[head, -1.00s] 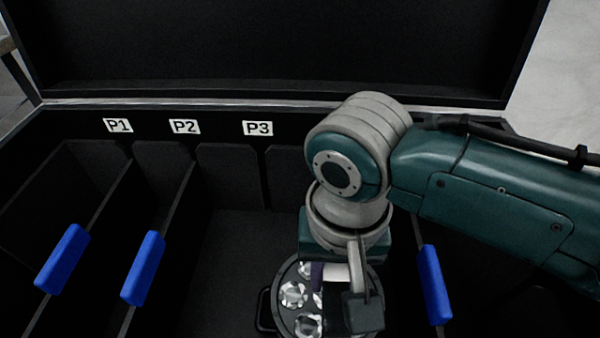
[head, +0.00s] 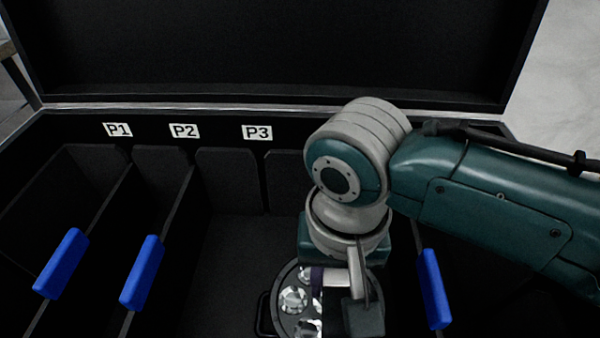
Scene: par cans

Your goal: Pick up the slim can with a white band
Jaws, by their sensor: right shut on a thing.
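A black round can (head: 271,299) with several clear lenses in its face shows at the bottom centre of the head view, inside the case and partly cut off by the frame edge. A black handle loop shows at its left side. My right gripper (head: 338,284) comes down from above and is shut on this can at its rim. A purple strip shows beside the finger. My left gripper is not in view.
The open black case (head: 230,230) has slots labelled P1 (head: 118,130), P2 (head: 184,131) and P3 (head: 257,133). Thin dividers carry blue pads (head: 62,263), (head: 142,272) and (head: 434,289). The slots to the left look empty. The raised lid (head: 270,50) stands behind.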

